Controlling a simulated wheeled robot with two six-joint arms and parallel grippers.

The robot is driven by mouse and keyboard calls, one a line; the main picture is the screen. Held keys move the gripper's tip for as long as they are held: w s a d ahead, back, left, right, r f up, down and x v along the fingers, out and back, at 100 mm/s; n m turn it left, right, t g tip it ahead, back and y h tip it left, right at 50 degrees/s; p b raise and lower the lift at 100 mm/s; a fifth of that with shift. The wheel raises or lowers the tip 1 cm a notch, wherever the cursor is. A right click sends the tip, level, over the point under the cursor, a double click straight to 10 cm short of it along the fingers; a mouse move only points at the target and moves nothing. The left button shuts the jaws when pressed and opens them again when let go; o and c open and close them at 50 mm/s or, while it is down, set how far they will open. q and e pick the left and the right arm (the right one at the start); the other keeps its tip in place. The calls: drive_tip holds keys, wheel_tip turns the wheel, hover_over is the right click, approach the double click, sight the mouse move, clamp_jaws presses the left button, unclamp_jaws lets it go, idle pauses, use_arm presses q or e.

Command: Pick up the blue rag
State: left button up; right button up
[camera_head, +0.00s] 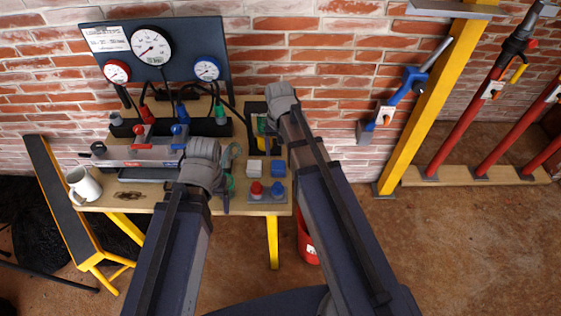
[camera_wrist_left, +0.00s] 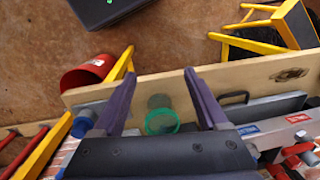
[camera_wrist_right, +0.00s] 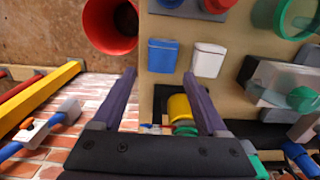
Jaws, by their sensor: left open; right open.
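A small blue folded piece, which looks like the blue rag (camera_head: 278,168), lies on the bench right of a similar white piece (camera_head: 254,168). In the right wrist view the blue rag (camera_wrist_right: 163,55) appears just beyond my right gripper (camera_wrist_right: 160,73), with the white piece (camera_wrist_right: 208,60) to its right. My right gripper is open, with nothing held between its fingers. My left gripper (camera_wrist_left: 162,75) is open and empty over the bench's front part, with a green ring-shaped object (camera_wrist_left: 162,122) showing between its fingers. The rag cannot be made out in the left wrist view.
The wooden bench (camera_head: 150,197) carries a white mug (camera_head: 84,186), red and blue knobs (camera_head: 256,190) and a yellow cylinder (camera_wrist_right: 180,108). A gauge panel (camera_head: 157,56) stands behind against the brick wall. A red bucket (camera_wrist_right: 110,25) stands below the bench edge. A yellow post (camera_head: 423,110) rises at right.

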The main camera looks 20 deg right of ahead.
sight(278, 166)
use_arm(q)
drive_tip(key=o, duration=0.3)
drive_tip(key=shift+f+b, duration=0.75)
drive_tip(key=shift+f, duration=0.05)
use_arm(e)
drive_tip(key=o, duration=0.3)
drive_tip(key=shift+a+f, duration=0.1)
drive_tip(key=shift+f, duration=0.65)
use_arm(q)
drive_tip(key=shift+o, duration=0.2)
drive_tip(key=shift+f+b, duration=0.4)
drive_tip(key=shift+f, duration=0.05)
use_arm(e)
drive_tip(key=shift+f, duration=0.5)
use_arm(q)
wheel_tip(278, 166, down, 5)
drive_tip(key=b, duration=0.5)
drive_tip(key=shift+f, duration=0.1)
use_arm(e)
wheel_tip(278, 166, down, 5)
drive_tip(key=shift+a+f, duration=0.1)
